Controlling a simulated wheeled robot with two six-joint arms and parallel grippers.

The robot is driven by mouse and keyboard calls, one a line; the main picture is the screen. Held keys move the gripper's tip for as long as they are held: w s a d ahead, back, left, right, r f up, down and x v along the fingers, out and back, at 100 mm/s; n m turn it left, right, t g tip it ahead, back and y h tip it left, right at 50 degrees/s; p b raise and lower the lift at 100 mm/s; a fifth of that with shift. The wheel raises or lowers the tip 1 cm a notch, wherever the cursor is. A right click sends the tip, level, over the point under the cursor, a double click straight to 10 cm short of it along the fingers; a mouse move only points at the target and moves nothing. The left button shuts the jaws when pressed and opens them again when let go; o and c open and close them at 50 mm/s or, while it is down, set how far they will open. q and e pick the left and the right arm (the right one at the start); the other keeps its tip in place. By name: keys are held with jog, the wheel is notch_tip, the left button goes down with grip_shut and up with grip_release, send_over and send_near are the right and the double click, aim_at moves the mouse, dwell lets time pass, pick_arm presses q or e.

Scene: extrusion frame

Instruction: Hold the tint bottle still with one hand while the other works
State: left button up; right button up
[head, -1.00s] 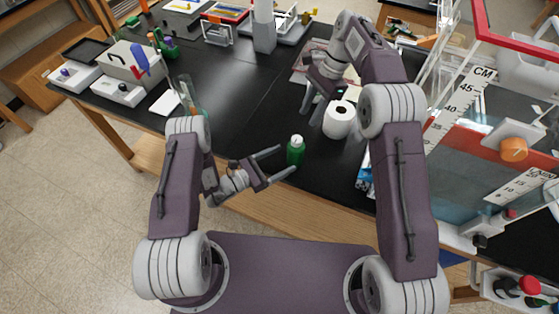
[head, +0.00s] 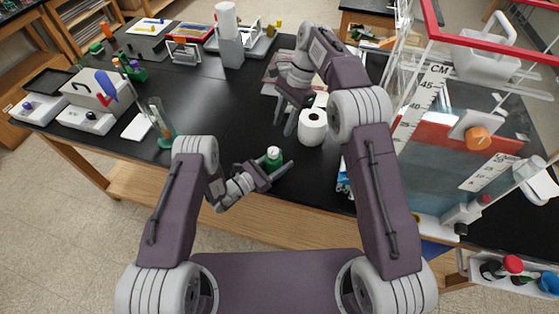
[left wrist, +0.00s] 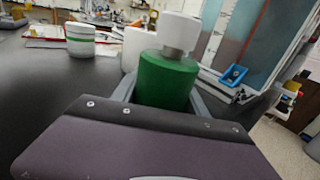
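The green tint bottle (head: 273,158) with a white cap stands upright on the black bench near its front edge. It also shows large in the left wrist view (left wrist: 166,82), between my left fingers. My left gripper (head: 277,164) is open around the bottle, one finger on each side; whether either finger touches it cannot be told. The bottle's lower part is hidden by the gripper. My right gripper (head: 284,122) points down over the bench, beyond the bottle and left of a white roll. Its fingers look apart with nothing between them.
The white roll (head: 312,126) stands close to my right gripper. A glass cylinder (head: 160,128) stands to the left. A clear tank with a CM scale (head: 424,100) rises at the right. The bench between the glass cylinder and my right gripper is clear.

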aim_at(273, 150)
pick_arm(q)
jog(key=c, duration=0.4)
pick_arm(e)
jog(key=shift+o, duration=0.3)
jog(key=o, duration=0.3)
pick_arm(q)
jog(key=shift+s+a, duration=0.1)
pick_arm(e)
jog(key=s+a+r+m+t+h, duration=0.2)
jog(key=s+a+r+m+h, duration=0.15)
jog(key=m, duration=0.45)
jog(key=f, duration=0.8)
jog(key=w+f, duration=0.1)
jog(key=f, duration=0.3)
jog(key=shift+f, duration=0.1)
grip_shut()
